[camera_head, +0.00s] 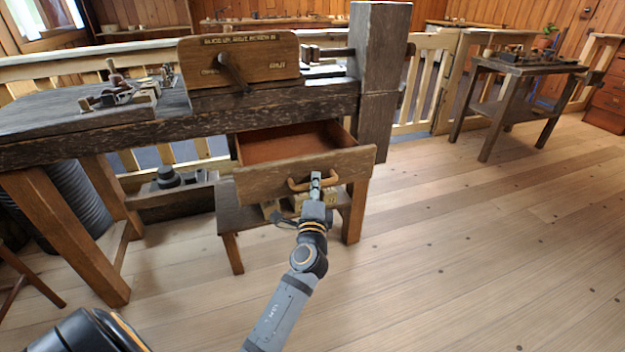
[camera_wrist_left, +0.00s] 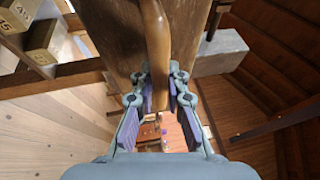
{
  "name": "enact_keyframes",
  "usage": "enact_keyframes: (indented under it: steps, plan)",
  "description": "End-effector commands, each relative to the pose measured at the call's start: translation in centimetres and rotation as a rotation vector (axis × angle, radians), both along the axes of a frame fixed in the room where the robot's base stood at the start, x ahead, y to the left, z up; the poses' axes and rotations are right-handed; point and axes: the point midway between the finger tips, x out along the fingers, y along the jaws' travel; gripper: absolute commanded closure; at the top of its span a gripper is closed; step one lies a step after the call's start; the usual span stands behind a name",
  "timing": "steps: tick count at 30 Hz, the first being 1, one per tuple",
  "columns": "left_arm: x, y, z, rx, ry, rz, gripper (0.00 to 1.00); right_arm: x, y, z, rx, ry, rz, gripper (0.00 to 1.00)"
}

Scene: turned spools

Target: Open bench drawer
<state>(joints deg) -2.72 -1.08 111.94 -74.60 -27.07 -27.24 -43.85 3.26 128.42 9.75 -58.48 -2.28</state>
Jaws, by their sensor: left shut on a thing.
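The bench drawer (camera_head: 258,182) stands pulled out from under the dark wooden workbench (camera_head: 300,100), and its brown interior shows. Its front carries a curved wooden handle (camera_head: 296,186). My left gripper (camera_head: 316,180) is shut on this handle, near its middle. In the left wrist view the handle (camera_wrist_left: 157,40) runs down between the two fingers of the gripper (camera_wrist_left: 160,92), with the drawer front (camera_wrist_left: 112,35) behind it. My right gripper is not in view.
A vise board (camera_head: 265,68) and a thick post (camera_head: 376,60) rise from the bench. A lower shelf (camera_head: 228,217) with small blocks is beneath the drawer. The plank floor (camera_head: 480,250) to the right is clear up to a side table (camera_head: 520,70).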

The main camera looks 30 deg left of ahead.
Motion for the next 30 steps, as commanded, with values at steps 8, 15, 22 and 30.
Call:
enact_keyframes:
  steps: [8,15,22,30]
  plan:
    - [0.0,0.0,-0.1,0.0,0.001,0.0,1.0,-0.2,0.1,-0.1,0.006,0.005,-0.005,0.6]
    - [0.0,0.0,0.0,0.0,0.0,-0.001,0.63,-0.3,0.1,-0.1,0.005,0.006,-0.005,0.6]
    - [0.0,0.0,0.0,0.0,0.0,0.0,0.63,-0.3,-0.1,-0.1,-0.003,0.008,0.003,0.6]
    - [0.0,0.0,4.5,0.0,-0.011,-0.001,0.63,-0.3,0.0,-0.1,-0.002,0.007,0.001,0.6]
